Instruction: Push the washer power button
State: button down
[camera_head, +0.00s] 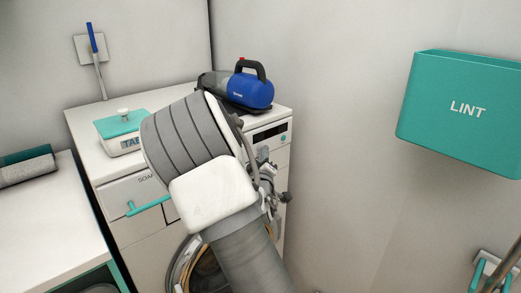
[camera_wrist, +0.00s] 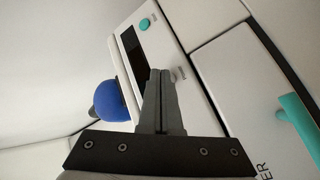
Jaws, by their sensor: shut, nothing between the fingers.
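The white washer (camera_head: 122,229) stands in the corner, with its front partly hidden by my arm. Its control panel has a dark display (camera_head: 268,133) and a round teal button (camera_head: 283,138). In the wrist view the teal button (camera_wrist: 144,24) and display (camera_wrist: 132,45) lie beyond my gripper. My gripper (camera_wrist: 160,72) is shut and empty, its fingertips over the panel in the picture. A small pale round part (camera_wrist: 172,76) with tiny unreadable lettering shows beside the tips; whether they touch it cannot be told. The teal button is apart from the fingertips.
A blue handheld vacuum (camera_head: 254,91) and a teal-topped scale-like box (camera_head: 121,130) sit on the washer. A drawer with a teal handle (camera_head: 148,206) is on its front. A teal LINT box (camera_head: 460,110) hangs on the right wall. A white counter (camera_head: 40,220) is at left.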

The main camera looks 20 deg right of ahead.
jog(key=shift+w, duration=0.15)
dwell(0.3)
jog(key=shift+s+d, duration=0.2)
jog(key=shift+s, duration=0.4)
jog(key=s+d+b, duration=0.1)
jog(key=s+d, duration=0.1)
jog(key=s, duration=0.3)
jog(key=shift+s+b, duration=0.3)
jog(key=shift+s, duration=0.05)
